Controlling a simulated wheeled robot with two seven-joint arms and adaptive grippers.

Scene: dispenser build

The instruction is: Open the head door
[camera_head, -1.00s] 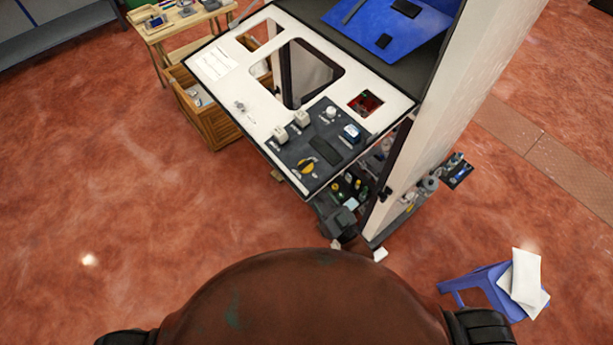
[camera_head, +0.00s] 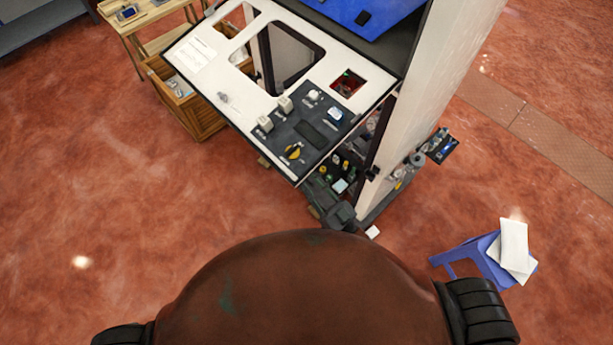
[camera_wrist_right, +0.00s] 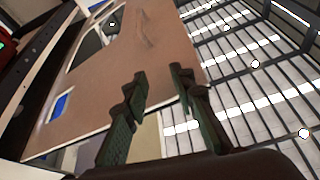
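The head door is most likely the large white panel (camera_head: 205,90) of the dispenser, tilted out at the upper middle of the head view. It has a big window opening, smaller cutouts and a dark control plate (camera_head: 305,130) with knobs. In the right wrist view a broad brownish panel face (camera_wrist_right: 150,45) fills the upper middle, probably this panel from below. My right gripper (camera_head: 318,187) is low by the panel's near lower corner, partly hidden. In the wrist view my right gripper (camera_wrist_right: 156,75) has its fingers apart, with nothing clearly held between them. My left gripper is not in view.
The tall pale cabinet side (camera_head: 435,90) stands right of the panel. A blue stool (camera_head: 455,262) with white papers is at lower right. A wooden crate (camera_head: 200,118) and wooden table (camera_head: 150,20) stand at left. Open red floor lies left and front.

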